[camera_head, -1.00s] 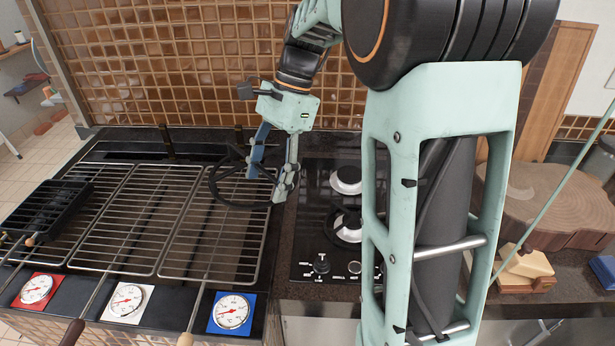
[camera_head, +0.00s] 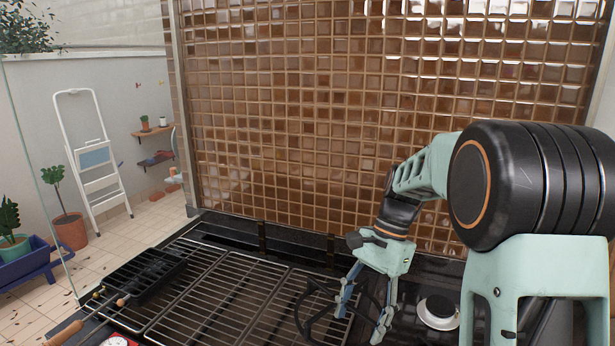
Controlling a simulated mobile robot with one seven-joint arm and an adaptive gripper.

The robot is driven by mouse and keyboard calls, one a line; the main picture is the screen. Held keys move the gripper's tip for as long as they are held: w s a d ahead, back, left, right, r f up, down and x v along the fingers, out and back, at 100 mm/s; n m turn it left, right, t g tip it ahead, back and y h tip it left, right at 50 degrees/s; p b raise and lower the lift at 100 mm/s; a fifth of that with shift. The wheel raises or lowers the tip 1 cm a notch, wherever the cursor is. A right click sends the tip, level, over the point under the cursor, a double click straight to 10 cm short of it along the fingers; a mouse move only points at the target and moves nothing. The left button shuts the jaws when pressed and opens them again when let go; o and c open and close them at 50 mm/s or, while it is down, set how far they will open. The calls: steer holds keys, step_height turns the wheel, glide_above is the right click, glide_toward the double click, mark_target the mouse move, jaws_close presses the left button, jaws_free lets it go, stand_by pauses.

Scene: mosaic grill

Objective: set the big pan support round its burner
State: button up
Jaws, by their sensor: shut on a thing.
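My gripper (camera_head: 366,300) is shut on the big pan support (camera_head: 309,312), a black ring with prongs. It holds the support over the right end of the grill grates, left of the hob. One burner (camera_head: 439,312) shows on the dark hob, with a pale ring and a black cap. It stands to the right of my gripper, apart from the support. The rest of the hob is hidden by my arm and the lower edge of the picture. I cannot tell the exact height of the support above the grates.
Grill grates (camera_head: 222,290) lie left of the hob, with a black grill basket (camera_head: 150,278) at their left end. A brown tiled wall (camera_head: 330,120) rises close behind. A white stepladder (camera_head: 95,165) stands far left.

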step_height(320, 180, down, 12)
steer(key=d+n+g+h, duration=0.1)
steer(key=d+n+h, duration=0.1)
steer(key=n, duration=0.7)
steer(key=shift+w+d+f+n+h, duration=0.15)
steer(key=shift+n+h, duration=0.15)
steer(key=shift+h, duration=0.4)
steer(key=shift+g, duration=0.3)
